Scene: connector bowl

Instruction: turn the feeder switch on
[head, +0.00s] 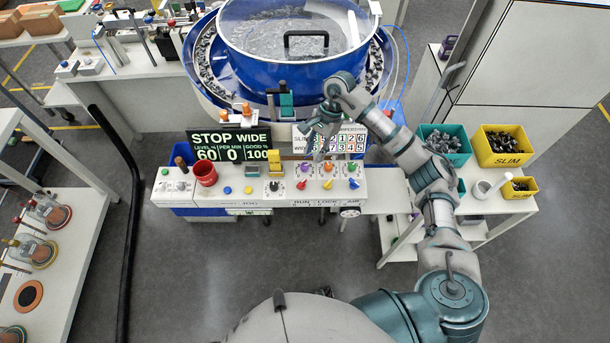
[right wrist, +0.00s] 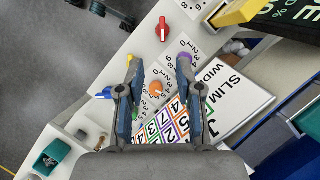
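The white control panel (head: 225,198) stands in front of the blue feeder bowl (head: 270,70). It carries a red knob (head: 327,167), a purple knob (head: 301,184), an orange knob (head: 327,184), a yellow knob (head: 353,168) and a blue knob (head: 353,184). I cannot read which control is the feeder switch. The display (head: 230,146) reads STOP, WIDE, 60, 0, 100. My right gripper (head: 316,138) is open and empty above the panel's back part. In the right wrist view its fingers (right wrist: 160,68) frame the orange knob (right wrist: 156,88), apart from it. My left gripper is out of view.
A numbered card (head: 350,138) stands behind the knobs. Teal (head: 446,146) and yellow (head: 504,147) bins of parts stand on the right side table. Floor in front is clear.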

